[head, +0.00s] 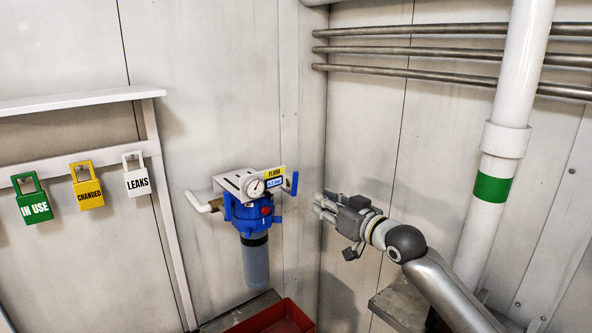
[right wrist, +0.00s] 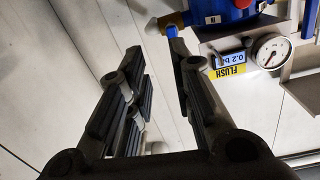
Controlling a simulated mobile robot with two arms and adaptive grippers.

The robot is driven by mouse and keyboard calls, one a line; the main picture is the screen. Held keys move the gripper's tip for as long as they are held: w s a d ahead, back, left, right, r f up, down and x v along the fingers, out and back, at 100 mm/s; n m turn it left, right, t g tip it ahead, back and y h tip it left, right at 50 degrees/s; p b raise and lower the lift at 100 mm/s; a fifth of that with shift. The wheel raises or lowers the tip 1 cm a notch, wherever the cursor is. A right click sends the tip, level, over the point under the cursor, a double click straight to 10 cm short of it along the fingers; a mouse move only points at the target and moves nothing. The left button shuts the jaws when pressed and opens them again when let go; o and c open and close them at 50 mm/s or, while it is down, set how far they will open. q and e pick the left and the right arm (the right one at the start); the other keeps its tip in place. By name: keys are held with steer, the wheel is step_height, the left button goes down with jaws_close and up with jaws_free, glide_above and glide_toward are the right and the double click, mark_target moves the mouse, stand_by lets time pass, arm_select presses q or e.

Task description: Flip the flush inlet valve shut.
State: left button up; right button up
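The flush inlet valve shows as a blue lever (head: 295,183) standing upright at the right side of the blue filter head (head: 252,213), by the yellow FLUSH label (head: 274,174). In the right wrist view the blue lever (right wrist: 172,32) sits beside a brass fitting (right wrist: 174,19), just beyond the fingertips. My right gripper (head: 319,206) is to the right of the lever and a little lower in the picture, apart from it. In the right wrist view its fingers (right wrist: 156,50) are spread with nothing between them. My left gripper is out of view.
A pressure gauge (head: 256,187) is on the white bracket above the filter head; a clear bowl (head: 256,263) hangs below. A red tray (head: 275,318) is underneath. Green, yellow and white tags (head: 137,180) hang at left. A white pipe (head: 497,165) stands at right, behind my arm.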

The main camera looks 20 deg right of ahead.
glide_toward(297, 174)
steer(key=shift+y, duration=0.4)
steer(key=shift+p+x, duration=1.2)
steer(key=shift+x, duration=4.05)
steer(key=shift+w+d, duration=0.1)
steer(key=shift+d, duration=0.1)
steer(key=shift+c, duration=0.2)
steer(key=shift+f+n, duration=0.1)
steer(key=shift+n, duration=0.2)
jaws_close()
